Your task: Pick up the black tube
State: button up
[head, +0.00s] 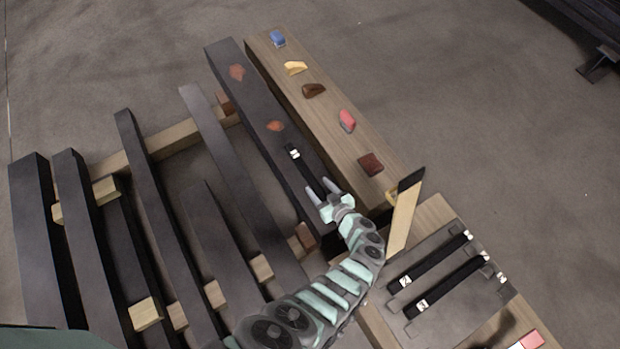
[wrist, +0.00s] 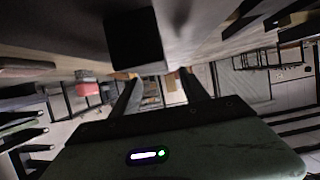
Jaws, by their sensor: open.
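A black tube (head: 306,171) with a white label near its far end lies lengthwise on the dark beam. My gripper (head: 322,188) is at the tube's near end, its two fingers apart and pointing along the beam. I cannot tell whether the tube's end lies between the fingers or just below them. In the wrist view my gripper (wrist: 158,88) shows both fingers spread, with no thing clearly held. A dark square-ended shape (wrist: 135,40) is close above the fingers there; I cannot tell what it is. Two more black tubes (head: 431,264) (head: 450,286) with white labels lie on a grey plate at the lower right.
The wooden beam (head: 325,115) to the right carries several small coloured blocks, among them a red one (head: 347,121) and a dark brown one (head: 370,164). A tan upright piece with a black top (head: 403,215) stands close right of my wrist. Dark slats (head: 165,215) fill the left.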

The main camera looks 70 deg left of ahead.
aim_at(312, 179)
jog(key=b+x, duration=0.1)
jog(key=x, duration=0.4)
jog(key=shift+b, duration=0.35)
jog(key=shift+r, duration=0.1)
grip_shut()
dwell(1.0)
